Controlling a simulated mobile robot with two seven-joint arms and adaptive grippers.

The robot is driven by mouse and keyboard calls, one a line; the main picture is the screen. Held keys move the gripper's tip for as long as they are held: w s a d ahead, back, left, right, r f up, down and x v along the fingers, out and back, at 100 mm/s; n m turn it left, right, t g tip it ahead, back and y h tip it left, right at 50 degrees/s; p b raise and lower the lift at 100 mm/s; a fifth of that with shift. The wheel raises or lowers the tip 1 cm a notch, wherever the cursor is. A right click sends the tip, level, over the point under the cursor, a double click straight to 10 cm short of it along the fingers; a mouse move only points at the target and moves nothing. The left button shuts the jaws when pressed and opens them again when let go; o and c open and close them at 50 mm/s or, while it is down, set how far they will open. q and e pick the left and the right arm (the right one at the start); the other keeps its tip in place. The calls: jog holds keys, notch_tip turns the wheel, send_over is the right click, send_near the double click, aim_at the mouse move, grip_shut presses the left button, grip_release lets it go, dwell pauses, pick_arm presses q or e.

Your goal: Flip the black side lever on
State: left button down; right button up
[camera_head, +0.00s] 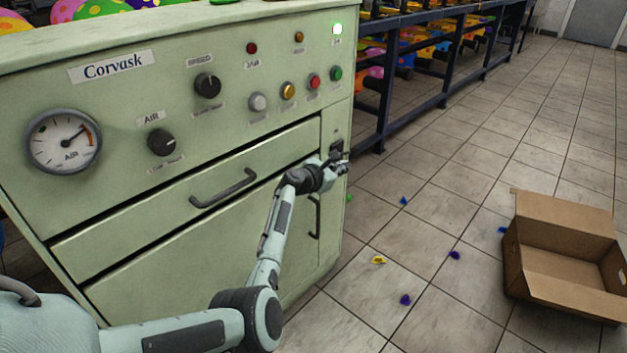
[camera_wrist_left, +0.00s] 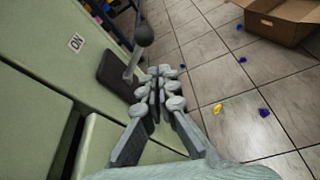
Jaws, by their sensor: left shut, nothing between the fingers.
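The black side lever (camera_head: 337,146) is mounted on the right side of the green machine front. In the left wrist view it has a dark base plate (camera_wrist_left: 113,74), a grey stem (camera_wrist_left: 132,62) and a round dark knob (camera_wrist_left: 144,36) that stands out from the panel. An "ON" label (camera_wrist_left: 76,42) is on the panel beside the base. My left gripper (camera_head: 343,163) is shut and empty, just below the lever in the head view. In the left wrist view its fingertips (camera_wrist_left: 161,76) are close beside the stem; I cannot tell whether they touch. My right gripper is not in view.
A dark rack (camera_head: 386,85) stands behind. An open cardboard box (camera_head: 560,292) and several small coloured pieces lie on the tiled floor.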

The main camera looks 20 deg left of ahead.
pick_arm(q)
jog(key=a+f+p+v, duration=0.1)
jog(key=p+v, duration=0.1)
jog(key=v, duration=0.8)
jog(key=shift+s, duration=0.3)
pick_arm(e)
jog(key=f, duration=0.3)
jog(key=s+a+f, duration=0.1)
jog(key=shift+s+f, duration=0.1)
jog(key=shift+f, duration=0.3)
pick_arm(q)
jog(key=shift+a+f, duration=0.1)
jog(key=shift+f, duration=0.05)
